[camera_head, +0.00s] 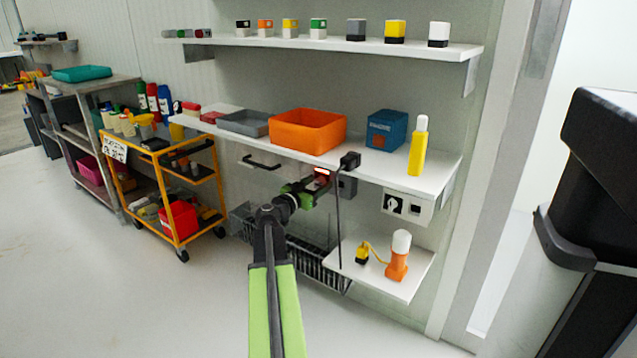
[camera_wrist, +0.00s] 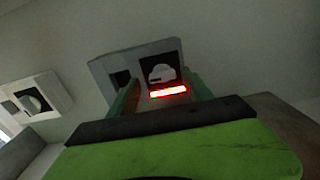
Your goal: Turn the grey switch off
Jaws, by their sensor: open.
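The grey switch box (camera_head: 347,187) is on the wall under the white worktop, partly hidden behind my gripper in the head view. In the wrist view, the grey box (camera_wrist: 108,66) carries a black panel with a pale rotary knob (camera_wrist: 161,73). A red lit bar (camera_wrist: 168,91) glows at the panel's edge; its glow also shows in the head view (camera_head: 322,171). My gripper (camera_head: 318,186) is in front of the box. In the wrist view its green fingers (camera_wrist: 162,95) are open, with the knob and red bar showing between them. I cannot tell whether they touch.
A white switch and socket box (camera_head: 404,206) is to the right of the grey one. A black plug (camera_head: 350,160) with a hanging cable sits at the worktop (camera_head: 385,167) edge. A low shelf (camera_head: 393,284) holds an orange-and-white item. A wire basket (camera_head: 300,262) is below.

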